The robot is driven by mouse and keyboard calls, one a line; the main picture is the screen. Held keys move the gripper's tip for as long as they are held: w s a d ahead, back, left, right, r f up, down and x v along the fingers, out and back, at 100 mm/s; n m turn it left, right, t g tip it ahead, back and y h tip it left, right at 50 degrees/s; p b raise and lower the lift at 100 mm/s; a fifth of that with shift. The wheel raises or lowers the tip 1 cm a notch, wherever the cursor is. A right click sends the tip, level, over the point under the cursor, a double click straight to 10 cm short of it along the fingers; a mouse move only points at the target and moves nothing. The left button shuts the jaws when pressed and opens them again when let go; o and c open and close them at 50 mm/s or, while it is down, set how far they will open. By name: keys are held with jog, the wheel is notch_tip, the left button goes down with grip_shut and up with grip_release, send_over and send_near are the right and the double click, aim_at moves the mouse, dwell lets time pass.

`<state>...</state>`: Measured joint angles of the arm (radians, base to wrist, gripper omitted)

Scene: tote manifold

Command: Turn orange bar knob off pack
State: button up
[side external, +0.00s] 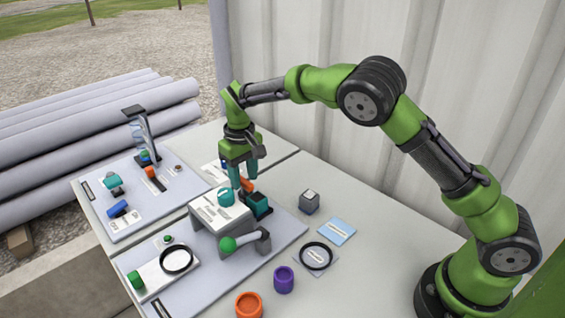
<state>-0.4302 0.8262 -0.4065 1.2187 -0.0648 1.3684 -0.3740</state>
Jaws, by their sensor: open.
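My gripper (240,178), with teal fingers, points down over the back of the near grey board (285,235). It is open. A small orange piece (247,185), perhaps the orange bar knob, shows right beside the fingertips, behind a raised white-topped box. The fingers partly hide it, and I cannot tell whether they straddle or touch it. Another orange part (150,172) sits on the far left board, by a black strip. A teal round knob (226,196) stands on the white-topped box (215,213), with a dark teal block (258,205) beside it.
A lever with a green ball (229,244) and a black ring (176,260) are in front. A grey cube (309,201), a blue card (337,231), another black ring (316,256), a purple cup (284,279) and an orange cup (249,305) stand right. The back right table is clear.

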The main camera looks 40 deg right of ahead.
jog(key=shift+f, duration=0.25)
grip_shut()
